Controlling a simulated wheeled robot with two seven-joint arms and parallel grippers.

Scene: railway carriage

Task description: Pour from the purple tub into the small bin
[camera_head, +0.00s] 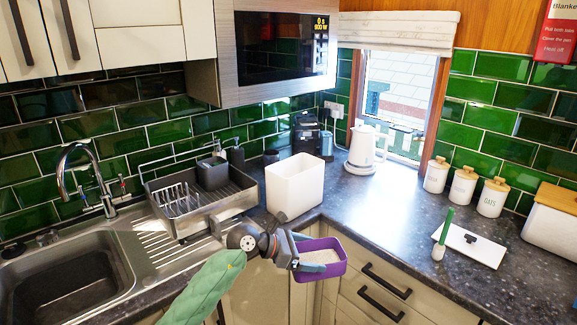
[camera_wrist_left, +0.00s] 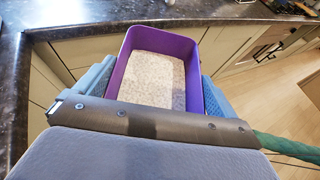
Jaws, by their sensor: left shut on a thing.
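The purple tub (camera_head: 338,262) is held by my left gripper (camera_head: 318,258), in front of the counter's edge and below its top. It is roughly upright and contains a pale, grainy material. In the left wrist view the tub (camera_wrist_left: 194,92) sits between the two blue-grey fingers of my left gripper (camera_wrist_left: 155,90). The small bin (camera_head: 294,186) is a white, open-topped box standing upright on the dark counter near the corner, behind and left of the tub. Its inside bottom is hidden. My right gripper is not in view.
A dish rack (camera_head: 203,200) stands left of the bin, beside the sink (camera_head: 65,285) and tap. A white kettle (camera_head: 364,150) stands behind right. A white board (camera_head: 469,246) and a green-handled brush (camera_head: 444,235) are at the right. The counter right of the bin is clear.

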